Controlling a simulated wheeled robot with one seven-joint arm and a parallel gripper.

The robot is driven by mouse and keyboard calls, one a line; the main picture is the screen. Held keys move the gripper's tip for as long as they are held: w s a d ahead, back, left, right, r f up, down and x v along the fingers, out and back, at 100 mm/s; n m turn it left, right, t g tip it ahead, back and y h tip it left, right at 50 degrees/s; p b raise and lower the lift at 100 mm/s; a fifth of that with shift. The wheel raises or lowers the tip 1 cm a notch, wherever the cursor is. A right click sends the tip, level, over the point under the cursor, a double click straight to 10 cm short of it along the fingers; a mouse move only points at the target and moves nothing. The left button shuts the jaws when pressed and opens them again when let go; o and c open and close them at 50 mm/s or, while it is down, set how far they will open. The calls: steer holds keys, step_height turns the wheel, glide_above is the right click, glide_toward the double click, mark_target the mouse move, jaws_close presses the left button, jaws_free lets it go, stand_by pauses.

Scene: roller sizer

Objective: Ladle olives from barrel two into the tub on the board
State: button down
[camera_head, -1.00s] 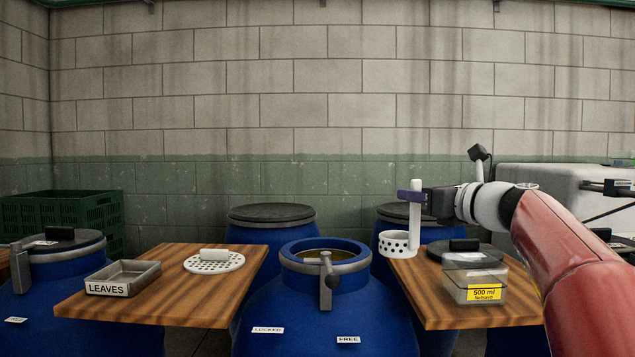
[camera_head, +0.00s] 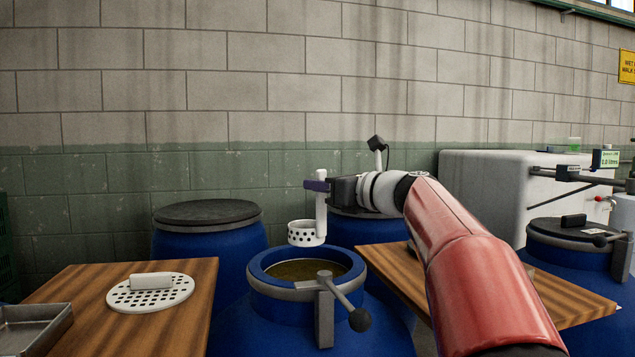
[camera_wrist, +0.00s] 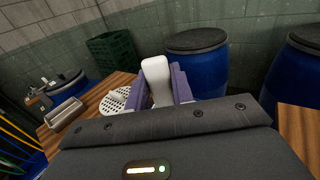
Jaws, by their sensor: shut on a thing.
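My gripper (camera_head: 318,186) is shut on the upright white handle of a perforated ladle (camera_head: 307,234). The ladle's round cup hangs level and appears over the back rim of the open blue barrel (camera_head: 262,290), above its mouth; how far above I cannot tell. The olive-brown contents (camera_head: 305,271) show inside the barrel. In the wrist view the handle (camera_wrist: 157,82) stands between the purple fingers. The board (camera_head: 400,268) on the right is partly covered by my red arm, and the tub on it is hidden now. I cannot see inside the cup.
A lever with a black knob (camera_head: 359,319) sticks out at the barrel's front. A white perforated disc (camera_head: 151,291) and a steel tray (camera_head: 35,330) lie on the left board (camera_head: 190,330). Lidded blue barrels (camera_head: 208,235) stand behind. A white machine (camera_head: 490,190) stands right.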

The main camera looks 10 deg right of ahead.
mark_target(321, 241)
steer(key=shift+f+b, duration=4.65)
steer(key=shift+f, duration=1.35)
steer(key=c, duration=2.2)
jaws_free()
steer(key=c, duration=2.2)
jaws_free()
step_height(321, 241, up, 10)
steer(key=p, duration=1)
steer(key=c, duration=2.2)
jaws_free()
steer(key=shift+r, duration=1.25)
steer(key=c, duration=2.2)
jaws_free()
